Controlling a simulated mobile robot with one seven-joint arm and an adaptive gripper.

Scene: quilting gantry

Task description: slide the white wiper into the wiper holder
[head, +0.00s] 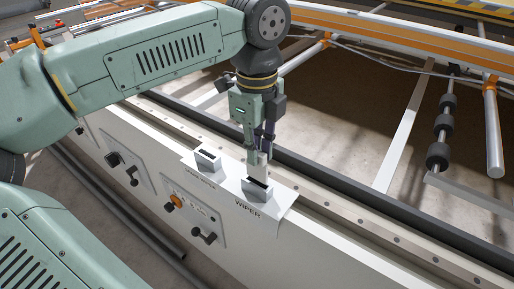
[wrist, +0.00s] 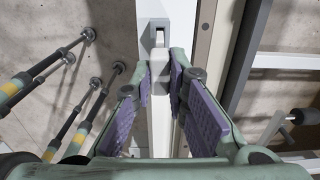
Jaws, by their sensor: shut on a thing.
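The white wiper (head: 257,163) is a pale flat piece held upright in my gripper (head: 262,146). In the wrist view the purple finger pads of my gripper (wrist: 160,83) close on either side of the white wiper (wrist: 159,62). The wiper holder (head: 258,190) is a grey block with a dark slot on top, above the printed word WIPER. In the head view the wiper's lower end shows just behind and above that slot. I cannot tell whether it touches the holder; the slot still looks dark and open.
A similar slotted block (head: 207,160) stands to the left on the same white panel; its lettering is too small to read. Knobs and switches (head: 172,202) sit on the panel's front. A dark rail (head: 330,188) runs behind the holder. Black rollers (head: 441,135) hang at right.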

